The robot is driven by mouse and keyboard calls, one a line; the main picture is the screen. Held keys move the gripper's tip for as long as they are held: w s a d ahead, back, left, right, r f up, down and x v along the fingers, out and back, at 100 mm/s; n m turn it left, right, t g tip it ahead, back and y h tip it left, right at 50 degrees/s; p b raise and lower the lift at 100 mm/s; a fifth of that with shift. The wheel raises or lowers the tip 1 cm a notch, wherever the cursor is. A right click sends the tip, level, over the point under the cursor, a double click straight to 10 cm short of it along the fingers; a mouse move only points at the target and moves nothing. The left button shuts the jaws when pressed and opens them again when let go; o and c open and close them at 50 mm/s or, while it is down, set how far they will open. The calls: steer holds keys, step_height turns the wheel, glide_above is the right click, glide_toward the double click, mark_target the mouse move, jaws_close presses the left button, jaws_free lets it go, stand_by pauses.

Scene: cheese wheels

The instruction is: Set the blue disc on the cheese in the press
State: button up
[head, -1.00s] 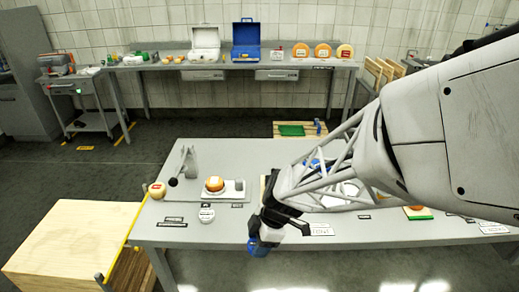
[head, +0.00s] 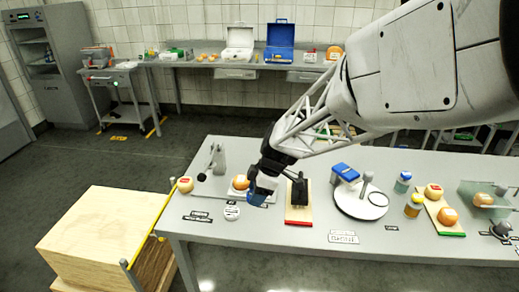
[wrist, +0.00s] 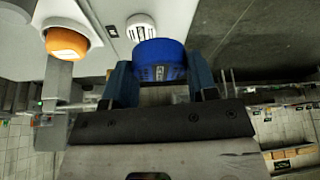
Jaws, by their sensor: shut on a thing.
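My gripper (head: 262,186) is shut on the blue disc (head: 257,197). In the wrist view the disc (wrist: 160,60) sits between the two fingers. The press (head: 218,160) has a grey upright and a lever with a dark knob, near the table's left end. In the wrist view the cheese (wrist: 66,42) is at upper left, apart from the disc.
A white round piece (head: 232,213) lies on the table (head: 300,245) in front of the press.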

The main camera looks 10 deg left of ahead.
steer(key=shift+w+a+r, duration=0.15)
steer(key=shift+w+a, duration=0.05)
steer(key=shift+w, duration=0.05)
glide_above(239, 179)
steer(key=d, duration=0.2)
steer(key=shift+x, duration=0.75)
stand_by(0.4)
steer(key=shift+w+a, duration=0.1)
steer(key=shift+w, duration=0.15)
steer(key=shift+f, duration=1.8)
steer(key=shift+f, duration=0.2)
